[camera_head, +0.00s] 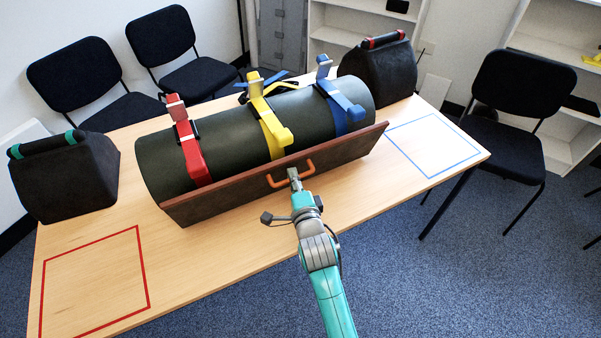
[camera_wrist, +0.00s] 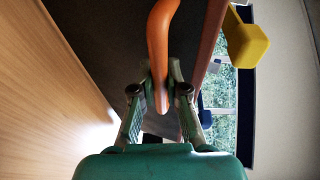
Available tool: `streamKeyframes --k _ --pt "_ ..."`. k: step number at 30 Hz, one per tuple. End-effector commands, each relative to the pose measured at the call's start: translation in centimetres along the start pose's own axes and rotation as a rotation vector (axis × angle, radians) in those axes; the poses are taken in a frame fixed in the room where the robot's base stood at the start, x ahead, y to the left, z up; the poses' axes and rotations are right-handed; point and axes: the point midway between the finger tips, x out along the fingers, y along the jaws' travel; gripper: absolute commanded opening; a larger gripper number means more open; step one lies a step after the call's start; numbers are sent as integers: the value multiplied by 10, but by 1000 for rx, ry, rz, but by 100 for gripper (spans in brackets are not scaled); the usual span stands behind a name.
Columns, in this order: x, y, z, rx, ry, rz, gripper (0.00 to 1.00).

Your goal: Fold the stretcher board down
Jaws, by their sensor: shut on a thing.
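My gripper (camera_head: 295,178) is at the handle. In the wrist view, the orange handle (camera_wrist: 158,45) runs between the two fingers of my gripper (camera_wrist: 160,88), which are closed on it. The dark face of the board (camera_wrist: 95,35) shows behind. The board's lower edge and hinge are not clear to see.
Red (camera_head: 190,150), yellow (camera_head: 268,122) and blue (camera_head: 342,102) straps cross the roll. Dark bags stand left (camera_head: 62,180) and back right (camera_head: 378,75). A red taped square (camera_head: 142,265) and a blue one (camera_head: 408,163) are empty. The tabletop before the board is clear.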

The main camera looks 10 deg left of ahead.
Motion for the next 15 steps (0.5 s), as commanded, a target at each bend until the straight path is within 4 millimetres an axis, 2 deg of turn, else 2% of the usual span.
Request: streamKeyframes --k 15 --pt "-48 58 -6 0 0 8 0"
